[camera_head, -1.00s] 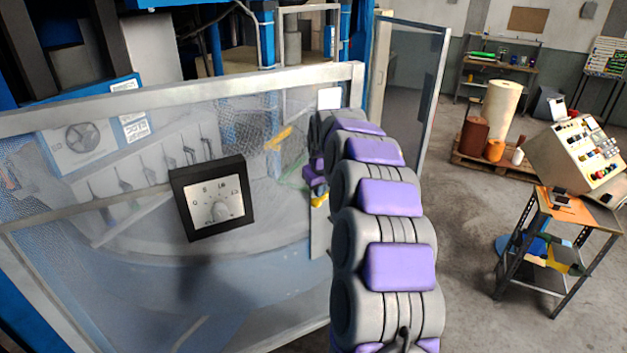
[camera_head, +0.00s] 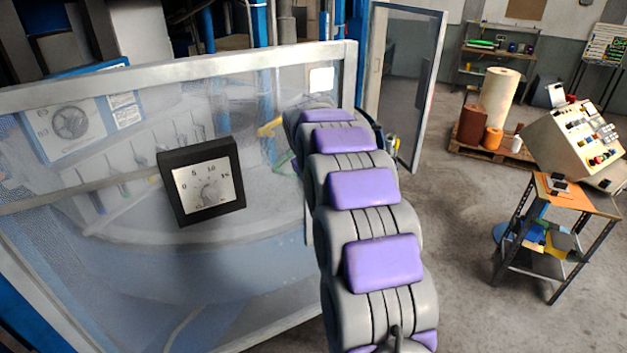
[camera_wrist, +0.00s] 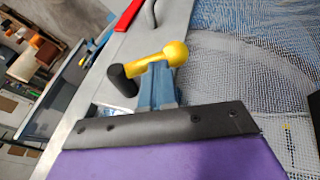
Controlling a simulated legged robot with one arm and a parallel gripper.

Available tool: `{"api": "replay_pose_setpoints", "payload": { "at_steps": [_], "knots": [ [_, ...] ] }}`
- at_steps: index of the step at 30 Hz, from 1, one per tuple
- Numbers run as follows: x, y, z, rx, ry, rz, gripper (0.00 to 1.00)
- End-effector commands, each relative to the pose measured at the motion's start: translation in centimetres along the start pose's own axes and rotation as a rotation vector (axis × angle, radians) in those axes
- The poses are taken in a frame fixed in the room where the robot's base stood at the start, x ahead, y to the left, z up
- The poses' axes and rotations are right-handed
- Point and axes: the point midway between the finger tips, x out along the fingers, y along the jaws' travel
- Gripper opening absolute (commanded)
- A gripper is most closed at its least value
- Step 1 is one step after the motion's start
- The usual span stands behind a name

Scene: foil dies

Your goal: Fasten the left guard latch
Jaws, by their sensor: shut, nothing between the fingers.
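In the head view, the left guard is a mesh panel in a pale frame (camera_head: 200,65). My arm reaches to its right edge and hides the latch; my gripper is mostly hidden there too.
A dark dial box (camera_head: 202,181) is on the left guard. A second framed panel (camera_head: 408,85) stands open to the right of my arm. A red bar (camera_wrist: 128,16) shows in the wrist view.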

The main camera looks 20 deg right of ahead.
Motion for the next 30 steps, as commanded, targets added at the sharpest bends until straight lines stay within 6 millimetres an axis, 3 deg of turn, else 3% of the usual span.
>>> {"api": "replay_pose_setpoints", "payload": {
  "at_steps": [12, 30],
  "knots": [
    [2.5, -1.1, 0.9, -0.129, -0.009, 0.325, 0.0],
    [5.2, -0.6, 2.0, -0.314, -0.022, 0.796, 0.0]
  ]
}}
